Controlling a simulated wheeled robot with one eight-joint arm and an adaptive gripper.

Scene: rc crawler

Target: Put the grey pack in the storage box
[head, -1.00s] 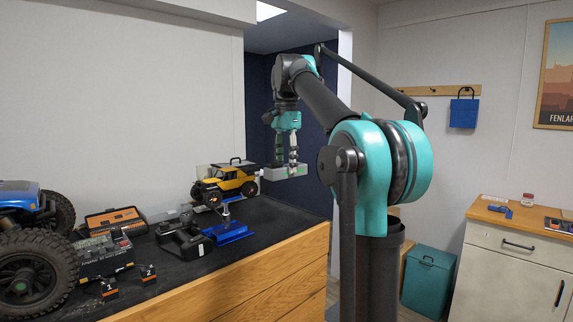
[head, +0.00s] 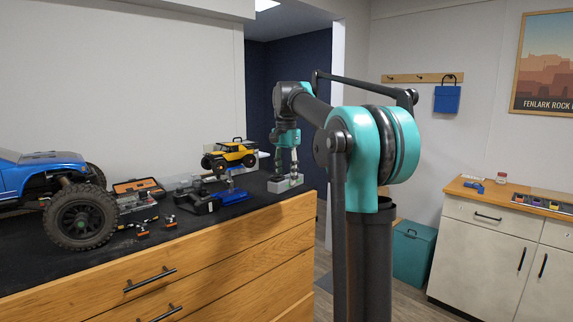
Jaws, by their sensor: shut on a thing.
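The grey pack (head: 285,185) is a small, light grey block between the fingertips of my gripper (head: 286,175). My gripper points down and is shut on the pack, holding it level. In the head view the pack overlaps the right end of the dark worktop (head: 255,192); I cannot tell whether it touches it. A teal lidded box (head: 412,252) with a dark handle stands on the floor at the right, apart from my gripper. It may be the storage box; its lid looks shut and its inside is hidden.
On the worktop are a yellow crawler (head: 229,156), a large blue crawler (head: 45,175), a blue stand (head: 231,196), an orange-black case (head: 138,187) and small tools. A white cabinet (head: 478,246) stands at the right. A blue bag (head: 447,98) hangs on the wall.

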